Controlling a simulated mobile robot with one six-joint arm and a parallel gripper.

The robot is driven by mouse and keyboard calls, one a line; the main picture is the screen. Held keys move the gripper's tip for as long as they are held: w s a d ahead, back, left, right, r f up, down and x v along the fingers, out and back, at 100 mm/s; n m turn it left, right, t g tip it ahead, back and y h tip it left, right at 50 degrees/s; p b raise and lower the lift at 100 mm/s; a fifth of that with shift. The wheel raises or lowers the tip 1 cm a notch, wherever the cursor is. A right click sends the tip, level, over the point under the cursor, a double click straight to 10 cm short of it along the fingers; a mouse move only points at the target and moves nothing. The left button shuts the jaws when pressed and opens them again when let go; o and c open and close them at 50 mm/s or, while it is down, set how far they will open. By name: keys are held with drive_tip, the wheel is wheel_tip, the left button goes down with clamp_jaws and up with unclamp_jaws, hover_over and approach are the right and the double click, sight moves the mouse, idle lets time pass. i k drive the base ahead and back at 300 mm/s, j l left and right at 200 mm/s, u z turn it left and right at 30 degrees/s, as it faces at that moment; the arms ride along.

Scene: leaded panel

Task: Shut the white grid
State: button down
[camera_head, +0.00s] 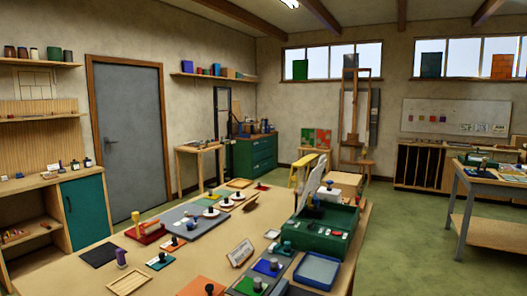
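A pale, whitish panel (311,177), likely the white grid, stands tilted up at the back left of a green box (331,237) on the near table. It is raised off the box, and its grid pattern is too small to make out. The top of the green box shows, with a few small light and red parts on it. A small dark blue thing stands in front of the panel's lower part. My gripper is not in view.
The wooden table (85,272) holds a blue tray (317,270), a white card (240,252), a grey mat (185,222) and several knobbed pieces around the green box. A yellow stool (303,168) stands behind it.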

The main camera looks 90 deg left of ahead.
sight(312, 183)
drive_tip(key=i+j+u, duration=1.05)
drive_tip(key=i+u, duration=0.85)
drive_tip(key=i+l+u, duration=0.3)
drive_tip(key=i+u, duration=0.15)
drive_tip(key=i, duration=0.05)
